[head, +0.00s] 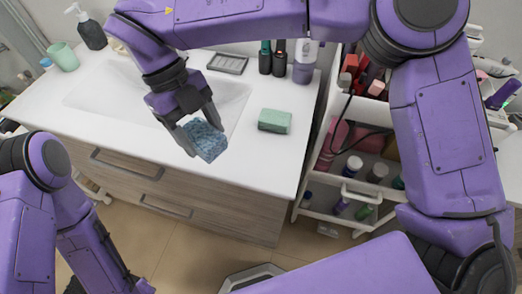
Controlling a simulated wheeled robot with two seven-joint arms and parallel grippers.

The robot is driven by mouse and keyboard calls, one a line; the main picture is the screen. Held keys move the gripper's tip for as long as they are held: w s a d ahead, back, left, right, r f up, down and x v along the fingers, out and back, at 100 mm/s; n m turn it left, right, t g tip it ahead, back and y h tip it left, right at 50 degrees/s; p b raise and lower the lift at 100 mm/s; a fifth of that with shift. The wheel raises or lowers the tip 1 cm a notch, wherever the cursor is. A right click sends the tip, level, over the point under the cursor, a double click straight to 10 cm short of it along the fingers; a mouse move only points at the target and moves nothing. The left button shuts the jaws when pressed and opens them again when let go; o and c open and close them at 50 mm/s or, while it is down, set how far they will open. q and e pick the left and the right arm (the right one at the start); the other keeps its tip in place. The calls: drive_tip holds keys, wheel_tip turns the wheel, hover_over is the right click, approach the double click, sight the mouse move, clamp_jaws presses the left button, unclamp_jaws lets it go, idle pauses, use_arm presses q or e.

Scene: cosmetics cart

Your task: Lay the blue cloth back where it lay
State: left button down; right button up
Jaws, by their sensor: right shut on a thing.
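The blue cloth (207,141) is a crumpled, speckled blue bundle. My right gripper (202,128) is shut on it, and its dark fingers point down over the white counter near the front edge. The cloth looks to be above the counter, but I cannot tell how high. My right arm reaches in from the right, across the top of the view.
A green sponge block (275,121) lies on the white counter (262,158) right of the cloth. A grey dish (228,63), dark bottles (272,58) and a purple bottle (305,62) stand behind. A green cup (63,56) is far left. A cosmetics cart (350,195) stands at right.

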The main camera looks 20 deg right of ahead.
drive_tip(key=d+f+p, duration=0.3)
drive_tip(key=d+f, duration=0.8)
drive_tip(key=d, duration=0.1)
drive_tip(key=shift+f, duration=0.65)
drive_tip(key=o, duration=0.9)
drive_tip(key=shift+o, duration=0.2)
drive_tip(key=b+v, duration=0.1)
drive_tip(key=v, duration=1.1)
drive_tip(key=shift+b, duration=0.4)
drive_tip(key=shift+w, duration=0.1)
